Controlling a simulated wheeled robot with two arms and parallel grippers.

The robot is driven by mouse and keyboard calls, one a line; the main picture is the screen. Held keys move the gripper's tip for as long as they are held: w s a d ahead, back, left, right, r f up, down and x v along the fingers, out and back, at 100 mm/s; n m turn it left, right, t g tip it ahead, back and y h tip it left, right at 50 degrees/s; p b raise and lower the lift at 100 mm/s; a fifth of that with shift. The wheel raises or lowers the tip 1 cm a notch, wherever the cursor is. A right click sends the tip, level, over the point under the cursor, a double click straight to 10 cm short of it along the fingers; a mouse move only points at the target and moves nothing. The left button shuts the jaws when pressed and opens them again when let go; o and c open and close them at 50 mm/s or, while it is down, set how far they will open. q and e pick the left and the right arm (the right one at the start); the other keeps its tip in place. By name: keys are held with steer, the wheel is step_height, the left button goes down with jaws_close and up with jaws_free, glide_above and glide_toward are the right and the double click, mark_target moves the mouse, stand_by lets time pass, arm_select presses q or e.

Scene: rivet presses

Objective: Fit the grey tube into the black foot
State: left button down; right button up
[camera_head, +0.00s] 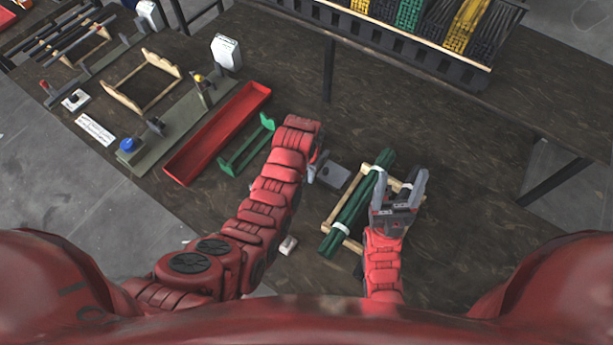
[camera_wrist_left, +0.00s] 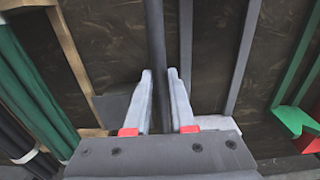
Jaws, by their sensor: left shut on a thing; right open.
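My left gripper (camera_wrist_left: 159,78) is shut on a dark grey tube (camera_wrist_left: 155,32), which runs up between its fingers in the left wrist view. In the head view my left gripper (camera_head: 317,168) is partly hidden by its own arm, and the tube cannot be made out there. My right gripper (camera_head: 400,181) is open and empty, over the right side of a wooden cradle. I cannot make out the black foot clearly in either view.
Green tubes (camera_head: 352,212) with white bands lie on the wooden cradle (camera_head: 334,229). A grey block (camera_head: 334,175) sits between the grippers. A green stand (camera_head: 241,152) and a red tray (camera_head: 217,133) lie to the left. The right part of the table (camera_head: 480,170) is clear.

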arm_select(q)
step_height(320, 180, down, 2)
steer(key=shift+s+f+p, duration=0.1)
steer(key=shift+f+p, duration=0.1)
steer(key=shift+p, duration=0.2)
steer(key=shift+f, duration=0.1)
steer(key=shift+f, duration=0.1)
steer(key=c, duration=1)
jaws_free()
steer(key=shift+c, duration=0.2)
